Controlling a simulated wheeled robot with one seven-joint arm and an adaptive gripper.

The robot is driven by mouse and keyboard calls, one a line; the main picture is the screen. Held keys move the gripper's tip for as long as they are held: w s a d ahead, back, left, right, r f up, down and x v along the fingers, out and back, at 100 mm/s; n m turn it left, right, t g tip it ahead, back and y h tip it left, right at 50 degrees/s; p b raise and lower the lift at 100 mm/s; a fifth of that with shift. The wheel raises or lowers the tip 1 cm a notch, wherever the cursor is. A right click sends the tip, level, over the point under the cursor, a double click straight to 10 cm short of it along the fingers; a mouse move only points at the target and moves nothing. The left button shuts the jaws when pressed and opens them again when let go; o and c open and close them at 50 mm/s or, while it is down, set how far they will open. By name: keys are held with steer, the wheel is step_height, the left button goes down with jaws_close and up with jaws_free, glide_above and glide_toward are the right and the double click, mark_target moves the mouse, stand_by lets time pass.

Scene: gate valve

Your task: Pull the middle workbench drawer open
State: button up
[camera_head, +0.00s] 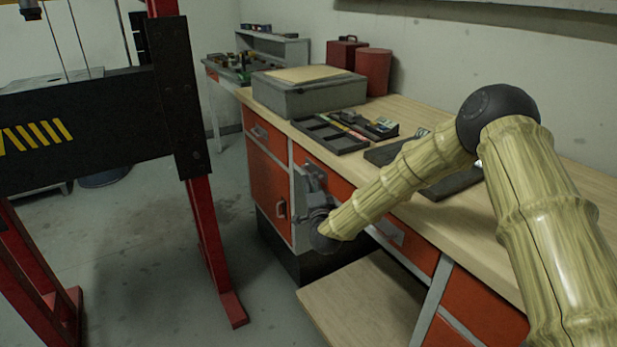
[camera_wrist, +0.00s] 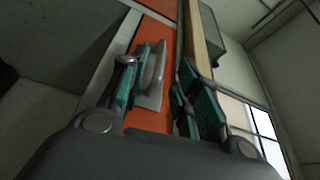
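The orange drawer front (camera_head: 334,178) is under the wooden bench top, right of the left cabinet; my arm covers much of it. A grey handle (camera_head: 388,231) shows to the right, just past my forearm. My gripper (camera_head: 311,178) is close to the bench front, left of that handle. In the wrist view, my gripper (camera_wrist: 163,88) has its two teal-padded fingers apart. A pale grey handle (camera_wrist: 156,76) on an orange front (camera_wrist: 150,116) appears between them, much nearer the left finger. I cannot tell whether they touch, or which drawer this handle belongs to.
The left cabinet has an orange upper drawer (camera_head: 266,138) and a door (camera_head: 268,187). Trays (camera_head: 330,136) and a grey box (camera_head: 308,92) sit on the bench top (camera_head: 420,112). A wooden board (camera_head: 365,305) lies low below. A red-legged frame (camera_head: 207,235) stands left; open floor lies between.

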steer(key=shift+x, duration=2.65)
jaws_close()
